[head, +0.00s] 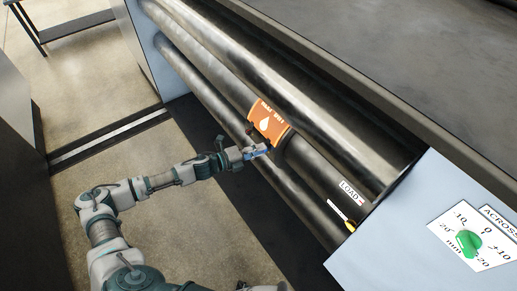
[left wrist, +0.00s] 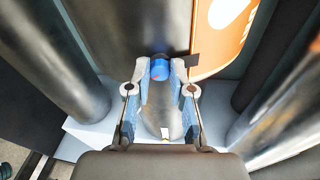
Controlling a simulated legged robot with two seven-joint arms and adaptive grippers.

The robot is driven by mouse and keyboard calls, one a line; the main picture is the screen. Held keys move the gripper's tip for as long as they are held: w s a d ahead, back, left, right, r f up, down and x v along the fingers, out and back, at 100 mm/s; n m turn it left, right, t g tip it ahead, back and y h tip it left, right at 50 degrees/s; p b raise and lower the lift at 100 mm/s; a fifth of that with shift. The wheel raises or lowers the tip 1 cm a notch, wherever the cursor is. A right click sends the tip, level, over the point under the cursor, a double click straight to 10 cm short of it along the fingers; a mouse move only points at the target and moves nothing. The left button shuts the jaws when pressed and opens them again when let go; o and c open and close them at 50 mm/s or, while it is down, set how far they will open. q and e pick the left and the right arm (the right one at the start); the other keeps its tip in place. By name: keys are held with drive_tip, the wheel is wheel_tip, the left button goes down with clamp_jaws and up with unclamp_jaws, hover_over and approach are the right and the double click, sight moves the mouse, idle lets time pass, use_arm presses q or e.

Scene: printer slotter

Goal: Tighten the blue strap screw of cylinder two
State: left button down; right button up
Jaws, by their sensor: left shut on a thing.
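The blue strap screw (left wrist: 160,68) shows as a round blue knob in the left wrist view, on a dark cylinder beside an orange plate. My left gripper (left wrist: 160,80) is shut on it, with one fingertip on each side of the knob. In the head view my left gripper (head: 257,151) is at the cylinder, just below the orange plate (head: 270,121). The screw is mostly hidden by the fingers there. A dark strap tab (left wrist: 194,66) lies right of the screw, next to the orange plate's edge. My right gripper does not show.
Several long dark cylinders run diagonally across the machine, close around my left gripper. A LOAD label (head: 350,191) and a white panel with a green dial (head: 469,241) are at the right. Open floor (head: 160,165) lies left of the machine.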

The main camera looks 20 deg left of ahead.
use_arm(q)
drive_tip(key=shift+s+f, duration=0.1)
drive_tip(key=shift+f, duration=0.15)
drive_tip(key=c, duration=1)
unclamp_jaws()
drive_tip(key=shift+a+r, duration=0.1)
drive_tip(key=shift+r, duration=0.05)
drive_tip(key=v, duration=1.2)
drive_tip(key=shift+a, duration=0.1)
